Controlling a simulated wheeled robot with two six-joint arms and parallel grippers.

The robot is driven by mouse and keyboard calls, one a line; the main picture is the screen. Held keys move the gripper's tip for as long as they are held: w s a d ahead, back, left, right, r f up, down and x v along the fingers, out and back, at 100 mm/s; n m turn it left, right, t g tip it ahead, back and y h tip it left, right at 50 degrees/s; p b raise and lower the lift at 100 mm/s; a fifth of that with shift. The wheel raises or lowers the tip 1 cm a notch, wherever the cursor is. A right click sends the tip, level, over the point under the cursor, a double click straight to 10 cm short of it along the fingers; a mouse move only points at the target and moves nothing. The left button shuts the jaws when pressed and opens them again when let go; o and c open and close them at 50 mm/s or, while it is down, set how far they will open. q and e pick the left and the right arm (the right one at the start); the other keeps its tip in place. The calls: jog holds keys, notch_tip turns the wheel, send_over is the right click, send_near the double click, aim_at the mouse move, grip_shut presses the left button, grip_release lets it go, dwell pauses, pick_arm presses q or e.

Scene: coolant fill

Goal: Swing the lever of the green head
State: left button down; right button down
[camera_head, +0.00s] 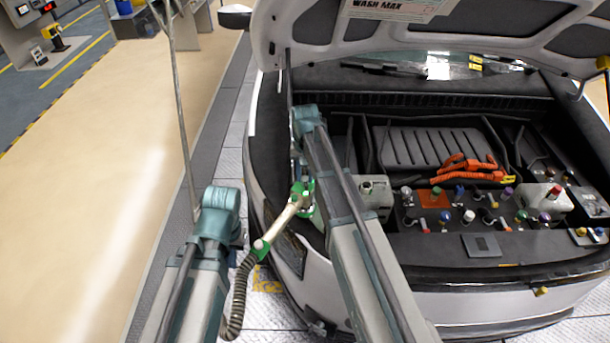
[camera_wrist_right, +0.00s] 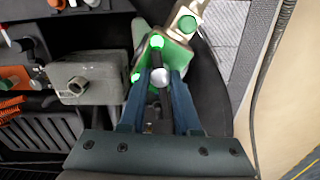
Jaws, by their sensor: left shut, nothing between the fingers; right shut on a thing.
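The green head (camera_head: 304,197) sits at the left front corner of the car's engine bay, joined to a cream pipe (camera_head: 279,223) and a black ribbed hose (camera_head: 238,290). In the right wrist view the green head (camera_wrist_right: 178,52) carries bright green round marks. Its lever, with a grey ball knob (camera_wrist_right: 160,78), lies between the fingers of my right gripper (camera_wrist_right: 160,74), which is shut on it. In the head view my right wrist and arm partly hide the head and lever. My left gripper (camera_head: 236,237) is shut and empty, left of the hose, its fingertips mostly hidden.
A grey reservoir with a threaded neck (camera_wrist_right: 85,85) stands beside the green head. Several coloured caps and orange cables (camera_head: 470,168) fill the engine bay (camera_head: 400,235). The raised hood (camera_head: 320,30) hangs above. The floor (camera_head: 80,200) at left is clear.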

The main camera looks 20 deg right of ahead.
aim_at(305, 178)
jog(key=m, duration=0.4)
jog(key=shift+m, duration=1.8)
jog(key=c, duration=0.6)
grip_release()
notch_tip(305, 178, up, 14)
jog(key=p, duration=1.3)
jog(key=shift+f+p, duration=0.1)
jog(key=shift+p, duration=0.3)
